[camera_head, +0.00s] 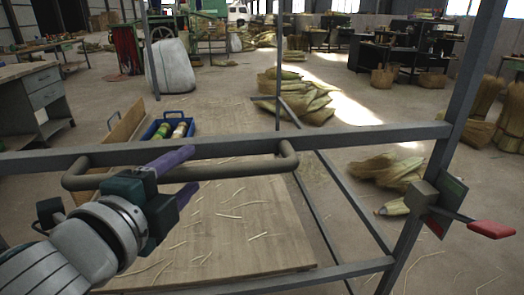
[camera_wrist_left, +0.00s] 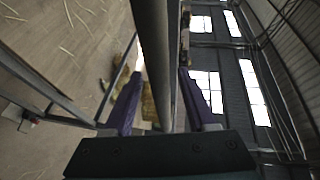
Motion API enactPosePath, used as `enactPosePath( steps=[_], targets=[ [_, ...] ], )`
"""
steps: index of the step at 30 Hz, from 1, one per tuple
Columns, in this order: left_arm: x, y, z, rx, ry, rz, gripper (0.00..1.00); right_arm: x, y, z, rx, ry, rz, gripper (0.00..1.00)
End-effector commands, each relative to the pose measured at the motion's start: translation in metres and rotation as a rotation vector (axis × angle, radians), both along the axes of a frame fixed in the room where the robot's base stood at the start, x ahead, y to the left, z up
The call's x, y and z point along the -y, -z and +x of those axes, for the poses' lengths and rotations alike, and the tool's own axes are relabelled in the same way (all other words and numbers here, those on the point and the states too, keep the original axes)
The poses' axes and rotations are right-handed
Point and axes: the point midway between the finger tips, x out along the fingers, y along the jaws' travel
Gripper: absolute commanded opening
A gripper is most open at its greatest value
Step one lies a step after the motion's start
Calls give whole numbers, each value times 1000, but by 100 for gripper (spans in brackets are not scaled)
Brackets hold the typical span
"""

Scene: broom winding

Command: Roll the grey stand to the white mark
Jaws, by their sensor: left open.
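The grey stand (camera_head: 330,137) is a metal bar frame that fills the near part of the head view, with a wooden board low inside it. A round brown-grey handle (camera_head: 235,170) runs across its near side, and its bar also shows in the left wrist view (camera_wrist_left: 155,50). My left gripper (camera_head: 192,170) has purple fingers, one above and one below the handle. In the left wrist view its fingers (camera_wrist_left: 158,103) are open on either side of the bar, with gaps. My right gripper is not in view. I cannot make out a white mark; bright light patches lie on the floor.
A red-handled lever (camera_head: 492,229) sticks out from the stand's right post. A blue crate (camera_head: 170,131) with bottles is at the board's far side. Straw bundles (camera_head: 385,170) lie on the floor to the right. A grey workbench (camera_head: 35,100) stands left. A pale sack (camera_head: 170,66) stands behind.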

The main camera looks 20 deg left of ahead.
Motion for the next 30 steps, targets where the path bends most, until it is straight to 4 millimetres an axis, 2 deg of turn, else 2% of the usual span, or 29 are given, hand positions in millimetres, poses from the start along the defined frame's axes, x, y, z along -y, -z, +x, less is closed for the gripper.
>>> enactPosePath(
  steps=[2,16,30],
  targets=[
    [0,0,0,0,0,0,55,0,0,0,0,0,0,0],
    [0,0,-1,0,0,1,2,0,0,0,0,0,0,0],
    [0,0,-1,0,0,0,0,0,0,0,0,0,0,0]
  ],
)
